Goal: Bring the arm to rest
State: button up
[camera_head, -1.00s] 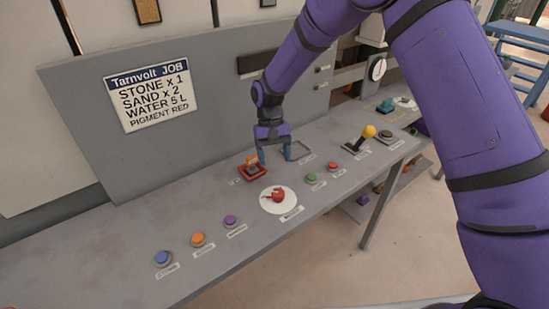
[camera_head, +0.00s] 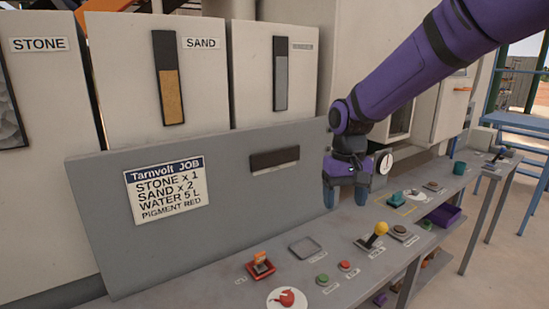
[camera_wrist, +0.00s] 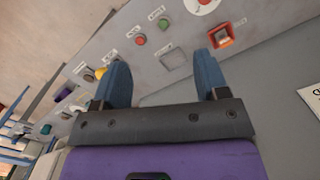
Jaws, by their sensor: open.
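My gripper (camera_head: 346,194) hangs above the back of the control bench in the head view, in front of the grey back panel (camera_head: 95,225). In the wrist view its two blue fingers (camera_wrist: 164,82) stand wide apart with nothing between them. My purple arm reaches in from the upper right. The gripper touches nothing that I can see.
A yellow-knobbed lever (camera_head: 380,229), a green button (camera_head: 322,280) and a red button (camera_head: 344,266) stand on the bench. A red knob on a white disc (camera_head: 287,299) is at the front. The job sign (camera_head: 166,190) is on the panel. Tall bins labelled STONE and SAND (camera_head: 135,75) stand behind.

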jog(key=s+d+r+t, duration=0.3)
jog(key=s+d+r, duration=0.6)
jog(key=s, duration=0.2)
jog(key=s+d+t, duration=0.1)
jog(key=s+d, duration=0.2)
jog(key=s, duration=0.4)
jog(key=s+d+r+m+t, duration=0.1)
jog(key=s+d+t, duration=0.1)
jog(key=s, duration=0.5)
jog(key=shift+d+r+m, duration=0.15)
jog(key=shift+d+m, duration=0.15)
jog(key=shift+d, duration=0.1)
